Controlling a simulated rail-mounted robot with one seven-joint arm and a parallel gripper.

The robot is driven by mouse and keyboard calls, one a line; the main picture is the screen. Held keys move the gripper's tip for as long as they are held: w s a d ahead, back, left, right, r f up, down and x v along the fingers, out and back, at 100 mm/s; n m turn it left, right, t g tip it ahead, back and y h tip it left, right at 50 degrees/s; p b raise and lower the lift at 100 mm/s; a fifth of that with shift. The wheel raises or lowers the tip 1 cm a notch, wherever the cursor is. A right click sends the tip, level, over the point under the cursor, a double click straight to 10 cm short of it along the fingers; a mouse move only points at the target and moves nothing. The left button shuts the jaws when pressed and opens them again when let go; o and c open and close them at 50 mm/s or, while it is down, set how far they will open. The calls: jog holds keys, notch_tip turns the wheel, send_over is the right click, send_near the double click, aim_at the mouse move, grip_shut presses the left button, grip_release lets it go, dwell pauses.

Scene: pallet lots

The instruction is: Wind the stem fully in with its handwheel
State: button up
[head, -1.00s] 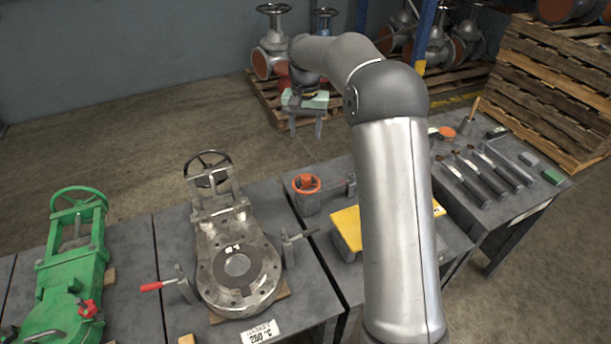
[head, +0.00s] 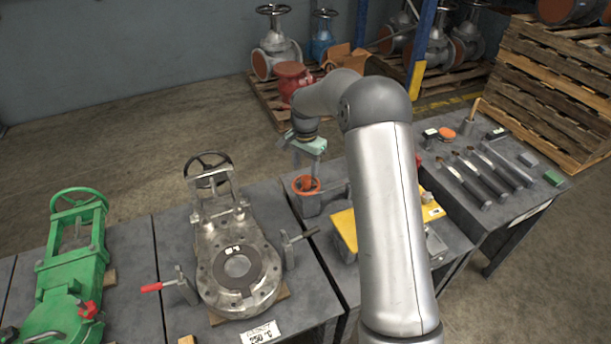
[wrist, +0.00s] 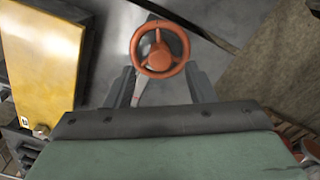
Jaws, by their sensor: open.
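An orange three-spoke handwheel (head: 304,191) sits on a small grey block fixture (head: 312,206) on the middle-right bench. In the wrist view the handwheel (wrist: 158,60) shows nearly face-on, beyond and between my two dark fingers. My gripper (head: 308,172), with a pale green body, is open and empty, just above the handwheel. I cannot tell whether the fingers touch its rim. The stem is not clearly visible. A steel gate valve (head: 245,296) lies on the bench to the left, with a dark handwheel (head: 208,163) at its far end.
A yellow plate (head: 345,226) lies right of the fixture, also large in the wrist view (wrist: 42,60). A green valve (head: 75,262) is far left. Tools (head: 462,183) lie on the right bench.

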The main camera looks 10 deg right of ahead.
aim_at(306, 178)
jog(key=shift+f, duration=2.35)
jog(key=c, duration=1)
jog(key=shift+o, duration=0.2)
jog(key=shift+n, duration=0.3)
